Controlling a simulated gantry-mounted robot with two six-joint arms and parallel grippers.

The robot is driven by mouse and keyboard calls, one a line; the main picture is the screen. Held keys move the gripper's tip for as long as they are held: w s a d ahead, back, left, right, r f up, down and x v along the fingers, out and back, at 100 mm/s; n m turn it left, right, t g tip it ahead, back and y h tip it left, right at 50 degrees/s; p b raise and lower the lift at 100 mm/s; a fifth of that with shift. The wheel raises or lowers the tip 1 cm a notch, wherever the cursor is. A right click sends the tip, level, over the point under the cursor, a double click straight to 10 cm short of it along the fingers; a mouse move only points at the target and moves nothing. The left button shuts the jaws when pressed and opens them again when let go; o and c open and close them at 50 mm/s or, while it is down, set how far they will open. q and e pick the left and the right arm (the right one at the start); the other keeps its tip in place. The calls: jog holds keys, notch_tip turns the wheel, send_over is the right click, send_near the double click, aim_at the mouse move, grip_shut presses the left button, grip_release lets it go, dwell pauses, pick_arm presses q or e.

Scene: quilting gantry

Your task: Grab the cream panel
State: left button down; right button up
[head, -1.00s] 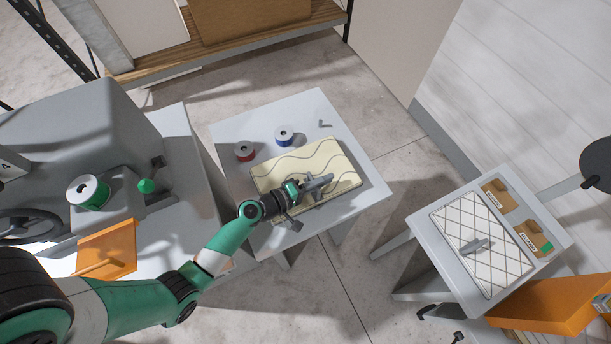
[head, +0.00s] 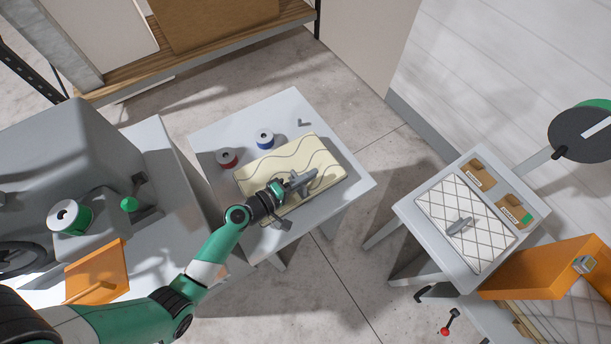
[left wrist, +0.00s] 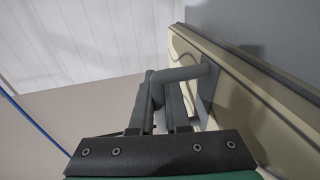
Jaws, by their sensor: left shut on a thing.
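The cream panel (head: 312,154), marked with wavy grey lines, lies on the grey middle table (head: 220,135). A grey handle (head: 303,178) stands on top of it. My left gripper (head: 287,188) is over the panel and shut on that handle. In the left wrist view the fingers (left wrist: 166,108) close around the handle's bar (left wrist: 185,73), with the cream panel (left wrist: 255,100) right beside them. The gripper hides part of the panel's near edge. My right gripper is not in view.
A white quilted panel (head: 450,225) with a handle and cardboard boxes (head: 481,175) lie on the right table. A sewing machine (head: 60,150) with a green spool fills the left table.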

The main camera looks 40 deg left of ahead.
pick_arm(q)
jog(key=s+d+r+p, duration=0.2)
jog(key=s+r+p, duration=0.2)
jog(key=s+r, duration=0.7)
jog(key=s, duration=0.2)
jog(key=shift+s+d+r+p, duration=0.2)
jog(key=shift+s+r+p, duration=0.15)
jog(key=shift+s, duration=0.05)
